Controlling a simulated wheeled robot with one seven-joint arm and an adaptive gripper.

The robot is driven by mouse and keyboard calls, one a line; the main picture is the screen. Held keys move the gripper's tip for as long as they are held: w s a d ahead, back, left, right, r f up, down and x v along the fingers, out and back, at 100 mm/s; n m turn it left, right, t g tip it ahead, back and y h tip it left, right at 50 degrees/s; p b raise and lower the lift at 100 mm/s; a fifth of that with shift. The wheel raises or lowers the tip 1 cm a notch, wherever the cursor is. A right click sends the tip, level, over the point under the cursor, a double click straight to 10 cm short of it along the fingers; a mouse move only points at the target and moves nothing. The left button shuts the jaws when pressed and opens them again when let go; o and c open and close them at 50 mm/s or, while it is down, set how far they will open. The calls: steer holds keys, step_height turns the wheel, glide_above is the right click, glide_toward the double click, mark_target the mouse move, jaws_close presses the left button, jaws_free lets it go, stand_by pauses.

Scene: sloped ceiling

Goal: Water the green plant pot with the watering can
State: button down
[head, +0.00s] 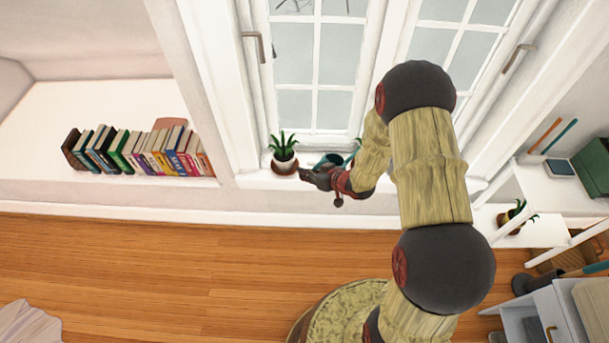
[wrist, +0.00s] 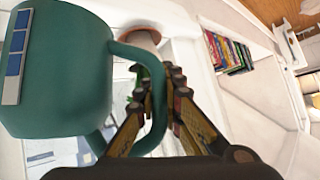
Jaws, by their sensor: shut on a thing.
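The teal watering can (wrist: 60,70) fills the left of the wrist view, with a blue-and-white strip on its side. My gripper (wrist: 160,92) is shut on its curved handle. In the head view my gripper (head: 318,178) is at the windowsill, and a small part of the can (head: 325,160) shows behind it. I cannot tell which pot is the green one.
A row of books (head: 140,150) stands on the ledge at left. The window (head: 320,60) rises behind the sill (head: 255,181). At right are shelves with a potted plant (head: 513,220) and a green box (head: 592,165).

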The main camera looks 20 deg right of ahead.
steer(key=shift+w+d+f+n+h+b, duration=0.2)
steer(key=shift+f+n+h+b, duration=0.4)
steer(key=shift+b, duration=1.3)
steer(key=shift+d+f, duration=0.1)
steer(key=shift+f, duration=0.05)
steer(key=shift+t, duration=0.3)
steer(key=s+r+m+h, duration=0.2)
steer(key=s+m+h, duration=0.2)
steer(key=s, duration=0.1)
steer(key=shift+s+t, duration=0.3)
steer(key=shift+s, duration=0.05)
steer(key=shift+d, duration=0.1)
stand_by(0.5)
